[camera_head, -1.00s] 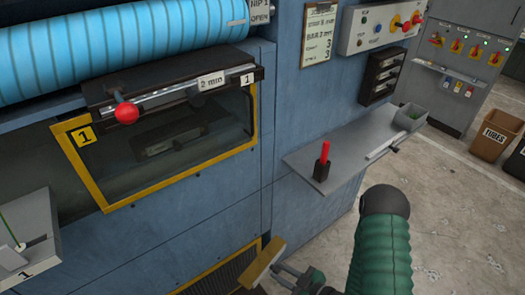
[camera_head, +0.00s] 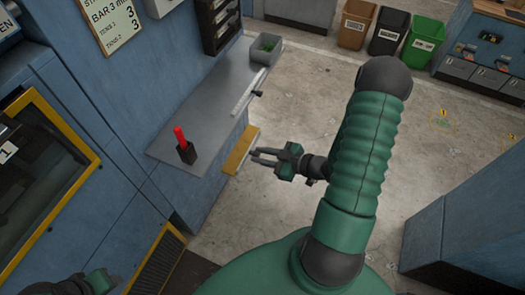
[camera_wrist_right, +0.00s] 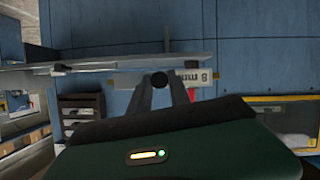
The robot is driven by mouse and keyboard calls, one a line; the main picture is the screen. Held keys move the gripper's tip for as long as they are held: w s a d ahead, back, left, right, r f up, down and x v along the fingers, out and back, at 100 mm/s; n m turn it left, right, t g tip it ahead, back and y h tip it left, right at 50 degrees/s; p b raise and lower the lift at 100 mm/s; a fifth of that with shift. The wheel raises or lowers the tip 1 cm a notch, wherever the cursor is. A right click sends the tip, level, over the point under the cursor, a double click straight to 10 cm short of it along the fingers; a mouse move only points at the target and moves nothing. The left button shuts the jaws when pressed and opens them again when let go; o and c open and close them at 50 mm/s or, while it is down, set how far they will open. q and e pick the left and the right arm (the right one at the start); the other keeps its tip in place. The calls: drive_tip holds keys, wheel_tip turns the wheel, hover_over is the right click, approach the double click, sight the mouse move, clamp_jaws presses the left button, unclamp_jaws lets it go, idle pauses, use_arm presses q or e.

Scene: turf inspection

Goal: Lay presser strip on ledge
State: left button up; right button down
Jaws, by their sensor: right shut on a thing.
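The ledge (camera_head: 215,110) is a grey metal shelf on the blue machine's side. My right gripper (camera_head: 254,157) is just off its outer edge, shut on the presser strip (camera_head: 240,150), which shows a tan face in the head view. The strip lies roughly along the ledge's edge; I cannot tell its exact height. In the right wrist view the fingers (camera_wrist_right: 160,90) close around a dark round knob on the strip (camera_wrist_right: 128,80), which bears an upside-down "8 mm" label. My left gripper (camera_head: 98,283) shows only partly at the bottom left; its fingers are unclear.
On the ledge stand a red-handled tool in a black holder (camera_head: 187,150), a pale bar with a dark knob (camera_head: 248,93) and a grey bin (camera_head: 266,46). The ledge's middle is bare. A yellow-framed window (camera_head: 45,160) is at left.

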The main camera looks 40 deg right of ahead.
sight(240, 145)
drive_tip(key=shift+w+d+f, duration=0.15)
drive_tip(key=shift+w+d, duration=0.05)
drive_tip(key=shift+w, duration=0.25)
drive_tip(key=shift+w+d+f, duration=0.15)
drive_tip(key=shift+w, duration=0.3)
drive_tip(key=w+a, duration=0.1)
drive_tip(key=w, duration=0.1)
drive_tip(key=w+a, duration=0.1)
drive_tip(key=w, duration=0.1)
drive_tip(key=w+a+b, duration=0.1)
drive_tip(key=w, duration=0.2)
drive_tip(key=w+f+b, duration=0.2)
drive_tip(key=f, duration=0.1)
drive_tip(key=shift+w+d+f+b, duration=0.2)
drive_tip(key=shift+w+d+b, duration=0.15)
drive_tip(key=shift+d+f, duration=0.2)
drive_tip(key=shift+a+r, duration=0.15)
drive_tip(key=shift+a, duration=0.4)
drive_tip(key=shift+d, duration=0.15)
use_arm(q)
drive_tip(key=f, duration=0.1)
drive_tip(key=d+f, duration=0.2)
drive_tip(key=f, duration=0.1)
drive_tip(key=shift+w+d+b, duration=0.15)
drive_tip(key=shift+w+b, duration=0.1)
drive_tip(key=shift+b, duration=0.05)
use_arm(e)
drive_tip(key=shift+d+f, duration=0.25)
drive_tip(key=shift+f, duration=0.05)
